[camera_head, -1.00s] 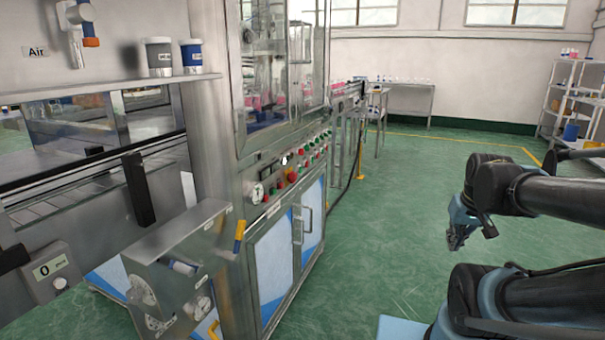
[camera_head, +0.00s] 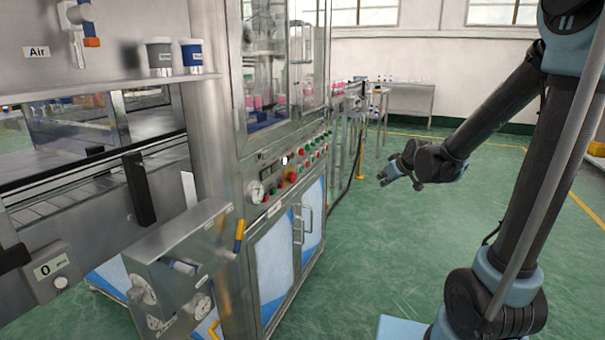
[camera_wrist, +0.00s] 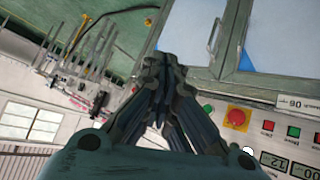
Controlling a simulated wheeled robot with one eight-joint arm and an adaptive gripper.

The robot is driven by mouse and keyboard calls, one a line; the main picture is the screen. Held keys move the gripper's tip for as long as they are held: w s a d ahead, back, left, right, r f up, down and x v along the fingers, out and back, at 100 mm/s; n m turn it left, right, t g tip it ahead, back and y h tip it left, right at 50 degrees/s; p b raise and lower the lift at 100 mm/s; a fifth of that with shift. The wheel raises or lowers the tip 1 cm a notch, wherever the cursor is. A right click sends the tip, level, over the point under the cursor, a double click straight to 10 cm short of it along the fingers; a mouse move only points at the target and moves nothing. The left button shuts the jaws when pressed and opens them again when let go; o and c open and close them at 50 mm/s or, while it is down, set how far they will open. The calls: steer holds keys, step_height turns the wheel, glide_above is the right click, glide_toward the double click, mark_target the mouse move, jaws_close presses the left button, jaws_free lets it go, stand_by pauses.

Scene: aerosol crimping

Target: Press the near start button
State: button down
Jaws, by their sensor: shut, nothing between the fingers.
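The machine's control panel (camera_head: 262,176) carries several red and green buttons above blue-and-white cabinet doors. A green button (camera_head: 273,190) sits near its closer end, beside a large red mushroom button (camera_head: 291,176). I cannot read which button is the near start button. The wrist view shows the panel upside down, with the red mushroom button (camera_wrist: 238,118), a green button (camera_wrist: 293,131) and another green button (camera_wrist: 209,107). My gripper (camera_head: 383,181) is shut and empty, right of the panel with open floor between. Its closed fingers (camera_wrist: 157,100) partly cover the wrist view.
A grey steel box (camera_head: 185,255) with a yellow-tipped lever juts out at the near left. Door handles (camera_head: 303,222) stick out below the panel. A conveyor (camera_head: 347,100) runs behind the machine. The green floor (camera_head: 370,250) right of the cabinet is clear.

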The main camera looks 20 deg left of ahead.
mark_target(301, 170)
steer(key=w+a+f+n+t+y, duration=0.1)
steer(key=w+a+f, duration=0.1)
steer(key=a, duration=0.5)
steer(key=w+a+f+n+y, duration=0.1)
steer(key=w+a+n+y, duration=0.1)
steer(key=a, duration=0.5)
steer(key=w+a+f+n+t+y, duration=0.1)
steer(key=w+a, duration=0.3)
steer(key=a, duration=0.4)
steer(key=shift+w+f+n+t, duration=0.15)
steer(key=shift+f+n+t, duration=0.2)
steer(key=shift+f, duration=0.5)
steer(key=a, duration=0.8)
steer(key=shift+w+a, duration=0.35)
steer(key=shift+a, duration=0.1)
steer(key=shift+a, duration=0.35)
